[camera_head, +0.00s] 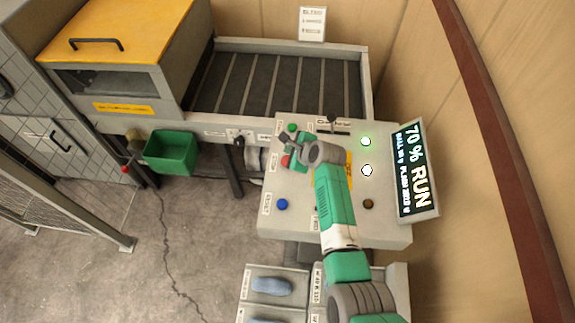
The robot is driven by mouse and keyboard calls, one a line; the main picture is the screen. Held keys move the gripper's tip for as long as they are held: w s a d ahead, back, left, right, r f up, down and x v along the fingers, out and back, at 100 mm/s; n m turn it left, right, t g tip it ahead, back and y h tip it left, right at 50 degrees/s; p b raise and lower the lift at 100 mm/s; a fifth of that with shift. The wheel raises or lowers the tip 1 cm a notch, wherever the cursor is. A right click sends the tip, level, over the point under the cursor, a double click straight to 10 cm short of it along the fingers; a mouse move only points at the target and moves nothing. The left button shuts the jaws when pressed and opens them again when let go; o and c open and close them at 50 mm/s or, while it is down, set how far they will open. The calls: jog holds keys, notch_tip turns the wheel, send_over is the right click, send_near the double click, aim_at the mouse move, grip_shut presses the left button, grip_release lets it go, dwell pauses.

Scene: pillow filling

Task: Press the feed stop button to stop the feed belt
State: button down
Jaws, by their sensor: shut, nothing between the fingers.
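The control panel (390,232) has a red button (285,161) on its left side, with a small label beside it that is too small to read surely. My gripper (285,143) is shut and empty, over the panel's upper left, close to the red button. It partly covers that area, and I cannot tell whether it touches the button. The feed belt (270,85) is a dark slatted belt behind the panel. The display (412,170) at the panel's right reads "70 % RUN".
A green button (292,127) sits just above my gripper and a blue button (282,204) lower left. A yellow-topped machine (125,35) and green bin (171,152) stand left.

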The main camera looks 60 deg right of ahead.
aim_at(285, 157)
jog(key=shift+f+b, duration=0.6)
jog(key=shift+f, duration=0.9)
jog(key=shift+f, duration=0.1)
dwell(0.6)
jog(key=shift+f, duration=0.35)
jog(key=shift+f+b, duration=0.55)
jog(key=shift+b, duration=0.05)
dwell(0.5)
jog(key=shift+r, duration=0.15)
jog(key=shift+r+p, duration=0.8)
jog(key=shift+p, duration=0.15)
jog(key=shift+r, duration=0.1)
notch_tip(285, 157, up, 5)
jog(key=p, duration=0.5)
